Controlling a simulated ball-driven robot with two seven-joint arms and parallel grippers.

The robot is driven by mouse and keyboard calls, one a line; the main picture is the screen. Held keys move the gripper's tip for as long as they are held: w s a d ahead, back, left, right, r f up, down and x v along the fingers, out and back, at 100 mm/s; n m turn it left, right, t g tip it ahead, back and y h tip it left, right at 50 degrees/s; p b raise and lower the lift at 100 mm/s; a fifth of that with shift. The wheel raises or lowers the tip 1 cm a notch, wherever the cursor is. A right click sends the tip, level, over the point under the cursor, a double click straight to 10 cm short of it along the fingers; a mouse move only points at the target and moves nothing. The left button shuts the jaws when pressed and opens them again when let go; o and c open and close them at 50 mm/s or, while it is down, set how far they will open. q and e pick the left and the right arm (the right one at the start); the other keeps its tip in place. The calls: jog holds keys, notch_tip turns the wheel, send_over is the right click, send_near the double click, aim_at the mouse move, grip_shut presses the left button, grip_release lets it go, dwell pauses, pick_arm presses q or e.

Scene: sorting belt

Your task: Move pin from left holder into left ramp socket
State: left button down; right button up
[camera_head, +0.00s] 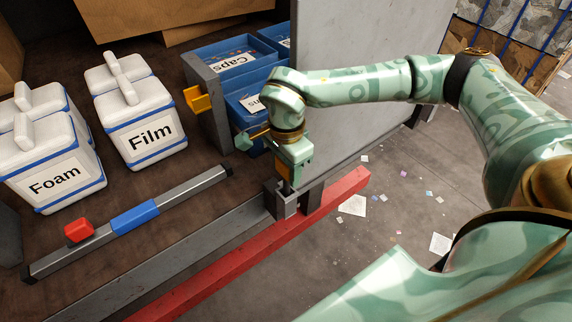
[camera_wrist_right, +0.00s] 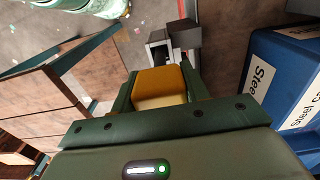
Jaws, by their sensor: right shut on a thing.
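My right gripper (camera_head: 285,182) points down over a small grey square socket (camera_head: 284,203) by the red beam. It is shut on a yellow pin (camera_wrist_right: 160,86), which shows between the fingers in the wrist view. In the head view only a sliver of the pin shows below the gripper. The socket also shows just beyond the pin in the wrist view (camera_wrist_right: 158,42); I cannot tell whether the pin's end is in it. Another yellow piece (camera_head: 198,102) sticks out from a grey post (camera_head: 207,122) to the left. My left gripper is not in view.
Blue bins (camera_head: 217,54) stand behind the post, near a tall grey panel (camera_head: 345,75). White boxes marked Foam (camera_head: 75,188) and Film (camera_head: 172,130) stand at the left. A grey bar (camera_head: 185,190) with a red knob lies in front. The red beam (camera_head: 235,250) crosses the foreground.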

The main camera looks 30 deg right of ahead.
aim_at(286, 183)
jog(key=shift+f+b, duration=1.55)
jog(key=shift+f, duration=1.2)
jog(key=o, duration=1.3)
jog(key=shift+c, duration=0.2)
notch_tip(286, 183, up, 16)
jog(key=shift+r+p, duration=0.15)
jog(key=shift+p, duration=0.45)
